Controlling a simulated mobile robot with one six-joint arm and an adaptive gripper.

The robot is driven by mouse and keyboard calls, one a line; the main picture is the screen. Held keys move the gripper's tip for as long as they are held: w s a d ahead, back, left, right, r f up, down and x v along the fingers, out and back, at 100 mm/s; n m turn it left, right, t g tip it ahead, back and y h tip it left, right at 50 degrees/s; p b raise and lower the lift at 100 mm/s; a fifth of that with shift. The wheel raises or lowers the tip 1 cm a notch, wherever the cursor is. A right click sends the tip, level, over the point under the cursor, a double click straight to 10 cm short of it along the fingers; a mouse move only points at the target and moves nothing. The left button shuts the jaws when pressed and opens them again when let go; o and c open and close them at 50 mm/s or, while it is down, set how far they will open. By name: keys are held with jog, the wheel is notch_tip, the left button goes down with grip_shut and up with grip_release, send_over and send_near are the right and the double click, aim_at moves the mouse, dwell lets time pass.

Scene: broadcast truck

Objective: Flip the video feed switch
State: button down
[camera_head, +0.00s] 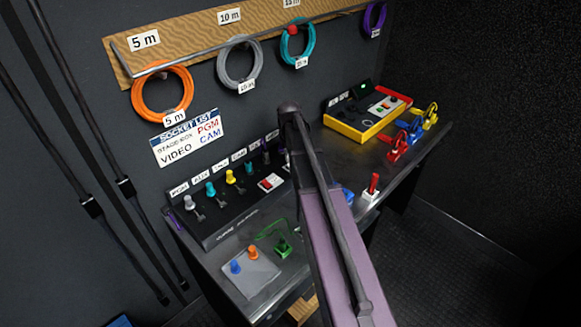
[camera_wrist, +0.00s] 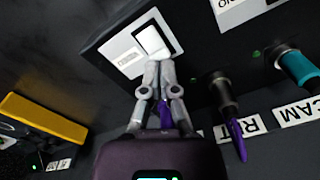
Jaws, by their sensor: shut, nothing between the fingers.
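In the wrist view, a rocker switch (camera_wrist: 153,42) sits on a white plate (camera_wrist: 124,54) with a small label too blurred to read. It is on the black panel. My gripper (camera_wrist: 159,62) is shut and empty, its fingertips at the lower edge of the rocker. I cannot tell whether they press on it.
Purple (camera_wrist: 235,135) and teal (camera_wrist: 298,66) connectors stick out beside my gripper. A yellow box (camera_head: 345,126) and red, blue and yellow plugs lie right on the bench. A red lever (camera_head: 374,184) stands near the front edge. Coiled cables (camera_head: 162,92) hang above.

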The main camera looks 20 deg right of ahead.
aim_at(289, 164)
jog(key=shift+f+b, duration=0.75)
jog(key=shift+f, duration=0.05)
dwell(0.6)
jog(key=shift+r, duration=0.15)
jog(key=shift+r+p, duration=3.4)
jog(key=shift+p, duration=0.15)
jog(key=s+a+n, duration=0.1)
jog(key=s+a, duration=1.4)
jog(key=s, duration=0.4)
jog(key=shift+s+n, duration=0.3)
jog(key=shift+s, duration=0.05)
